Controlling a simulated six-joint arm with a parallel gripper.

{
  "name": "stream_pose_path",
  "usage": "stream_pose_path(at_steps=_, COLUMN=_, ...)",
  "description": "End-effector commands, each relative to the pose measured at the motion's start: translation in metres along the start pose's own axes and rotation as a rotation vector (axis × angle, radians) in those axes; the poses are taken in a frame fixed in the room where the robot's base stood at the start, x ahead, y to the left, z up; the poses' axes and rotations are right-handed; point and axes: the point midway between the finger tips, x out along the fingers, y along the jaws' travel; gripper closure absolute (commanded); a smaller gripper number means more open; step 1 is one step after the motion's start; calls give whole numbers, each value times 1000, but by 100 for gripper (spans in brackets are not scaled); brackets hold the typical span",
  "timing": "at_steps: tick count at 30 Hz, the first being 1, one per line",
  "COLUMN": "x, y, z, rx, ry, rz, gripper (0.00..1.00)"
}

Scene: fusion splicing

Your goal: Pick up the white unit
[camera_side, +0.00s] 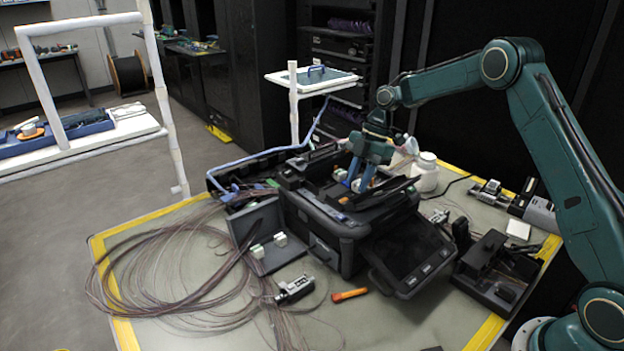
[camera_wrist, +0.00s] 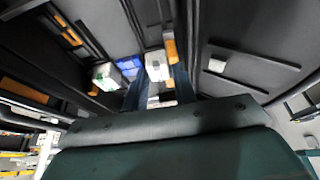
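My gripper (camera_side: 359,182) points down into the open top of the black splicing machine (camera_side: 330,227). Its two blue fingers are spread apart. In the wrist view the fingers (camera_wrist: 159,92) reach away from the camera, and a small white unit (camera_wrist: 157,66) shows between or just past their tips. I cannot tell whether they touch it. An orange piece (camera_wrist: 170,47) is beside this unit. To its left are a blue block (camera_wrist: 129,65) and a white-and-green unit (camera_wrist: 105,76). Two more small white-and-green units (camera_side: 280,239) (camera_side: 257,251) sit on the machine's front-left flap.
A screen (camera_side: 408,248) juts from the machine's front right. Loose fibre coils (camera_side: 165,265) cover the table's left. An orange tool (camera_side: 349,295) lies in front. A white bottle (camera_side: 426,172) stands behind, and a black device (camera_side: 493,268) sits at right.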

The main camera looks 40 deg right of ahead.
Motion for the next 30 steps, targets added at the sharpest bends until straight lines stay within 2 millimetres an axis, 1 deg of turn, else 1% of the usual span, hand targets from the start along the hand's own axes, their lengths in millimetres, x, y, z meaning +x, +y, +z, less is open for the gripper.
stream_pose_path(at_steps=9, x=0, y=0, z=0, rx=0, ry=0, rz=-1, gripper=73)
stream_pose_path(at_steps=10, x=0, y=0, z=0, rx=0, ry=0, rz=-1, gripper=77)
stream_pose_path(at_steps=13, x=0, y=0, z=0, rx=0, ry=0, rz=-1, gripper=96)
stream_pose_path(at_steps=14, x=0, y=0, z=0, rx=0, ry=0, rz=-1, gripper=100)
stream_pose_path(at_steps=23, x=-1, y=0, z=0, rx=0, ry=0, rz=0, gripper=100)
stream_pose_path(at_steps=26, x=-4, y=0, z=-1, rx=-1, ry=0, rz=0, gripper=100)
stream_pose_path(at_steps=30, x=-13, y=0, z=-5, rx=-1, ry=0, rz=1, gripper=100)
